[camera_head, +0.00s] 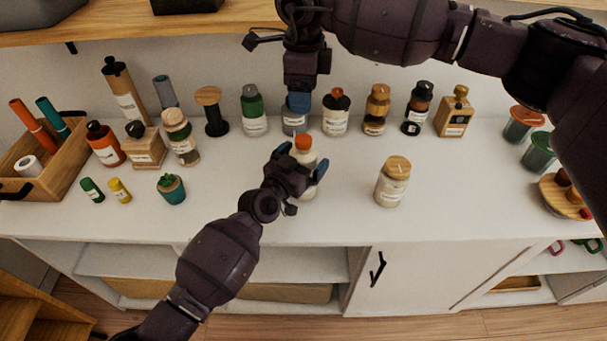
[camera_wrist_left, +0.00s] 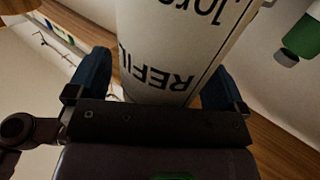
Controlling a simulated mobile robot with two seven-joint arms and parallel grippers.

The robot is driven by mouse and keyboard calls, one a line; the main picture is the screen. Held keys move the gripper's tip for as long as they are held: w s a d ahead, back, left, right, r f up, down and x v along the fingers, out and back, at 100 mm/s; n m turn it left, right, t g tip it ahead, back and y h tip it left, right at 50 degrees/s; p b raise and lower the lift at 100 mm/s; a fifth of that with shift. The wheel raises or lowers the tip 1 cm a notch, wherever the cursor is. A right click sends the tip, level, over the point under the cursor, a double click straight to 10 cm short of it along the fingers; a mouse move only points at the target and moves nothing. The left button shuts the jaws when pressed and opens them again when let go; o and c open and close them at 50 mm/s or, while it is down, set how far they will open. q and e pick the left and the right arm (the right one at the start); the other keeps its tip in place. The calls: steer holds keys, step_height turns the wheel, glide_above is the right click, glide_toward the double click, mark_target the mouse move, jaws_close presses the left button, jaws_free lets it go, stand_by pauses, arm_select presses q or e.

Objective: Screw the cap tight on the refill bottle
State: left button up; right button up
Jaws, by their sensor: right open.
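The refill bottle (camera_head: 308,159) is a white bottle standing on the white counter, with an orange cap (camera_head: 304,141) at its top. Whether the cap sits tight cannot be seen. My left gripper (camera_head: 302,161) has its blue fingers on either side of the bottle's body and appears shut on it. In the left wrist view the bottle's "REFILL" label (camera_wrist_left: 160,75) fills the space between the fingers. My right gripper (camera_head: 298,103) is open, pointing down behind and above the orange cap, apart from it. It partly hides a bottle in the back row.
A row of bottles and jars, including a green bottle (camera_head: 253,112) and an amber one (camera_head: 376,110), lines the counter's back. A wooden-lidded jar (camera_head: 393,182) stands to the right, a small plant pot (camera_head: 171,189) to the left. The front counter between them is mostly clear.

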arm_select(q)
steer(key=v, duration=1)
steer(key=shift+s+a, duration=0.25)
steer(key=shift+s, duration=0.1)
